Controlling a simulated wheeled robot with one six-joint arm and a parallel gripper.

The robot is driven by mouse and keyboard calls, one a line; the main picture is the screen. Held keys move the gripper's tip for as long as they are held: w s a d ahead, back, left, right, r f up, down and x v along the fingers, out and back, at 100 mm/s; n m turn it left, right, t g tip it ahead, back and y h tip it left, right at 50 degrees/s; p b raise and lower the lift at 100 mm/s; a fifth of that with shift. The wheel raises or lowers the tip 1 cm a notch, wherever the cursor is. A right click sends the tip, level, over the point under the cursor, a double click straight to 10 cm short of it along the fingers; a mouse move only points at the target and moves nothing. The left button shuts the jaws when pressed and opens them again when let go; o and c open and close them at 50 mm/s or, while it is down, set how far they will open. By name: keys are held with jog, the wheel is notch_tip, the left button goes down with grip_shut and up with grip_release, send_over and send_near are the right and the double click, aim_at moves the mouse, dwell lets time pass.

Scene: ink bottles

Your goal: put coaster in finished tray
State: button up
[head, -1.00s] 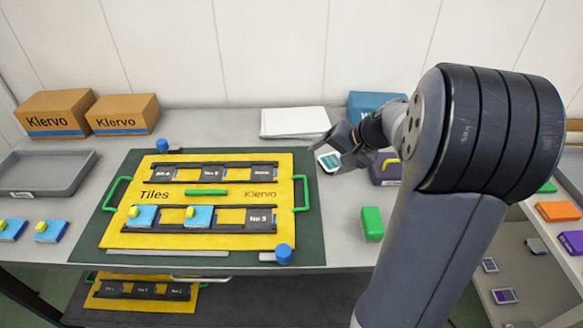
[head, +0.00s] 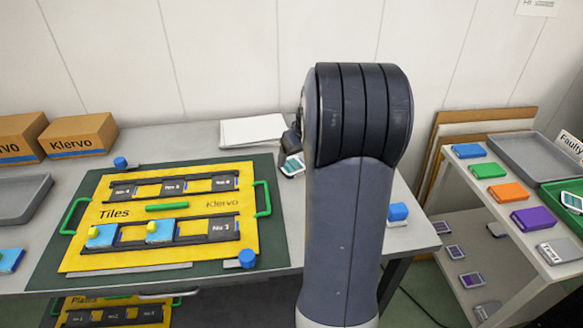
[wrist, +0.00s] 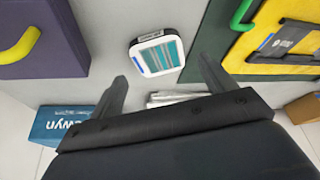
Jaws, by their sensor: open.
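A coaster, a rounded square with a white border and teal stripes, lies on the grey table in the wrist view (wrist: 157,52). It also shows in the head view (head: 292,165), just left of my arm. My gripper (wrist: 162,74) is open and empty; the coaster lies beyond its fingertips, roughly between them. In the head view my arm hides most of the gripper. A grey tray (head: 22,200) stands at the far left, cut off by the picture edge; I cannot read a label naming it finished.
A yellow Tiles board (head: 185,212) with green handles lies on a dark green mat (head: 50,255) left of the coaster. A white paper stack (head: 252,130) lies behind. A right-hand shelf holds coloured blocks, a grey tray (head: 530,150) and a green tray (head: 552,193) near a "Faulty" sign.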

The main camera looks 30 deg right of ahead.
aim_at(293, 165)
jog(key=x, duration=0.5)
jog(key=shift+w+d, duration=0.1)
jog(key=shift+d, duration=0.05)
jog(key=shift+r, duration=0.15)
jog(key=c, duration=0.9)
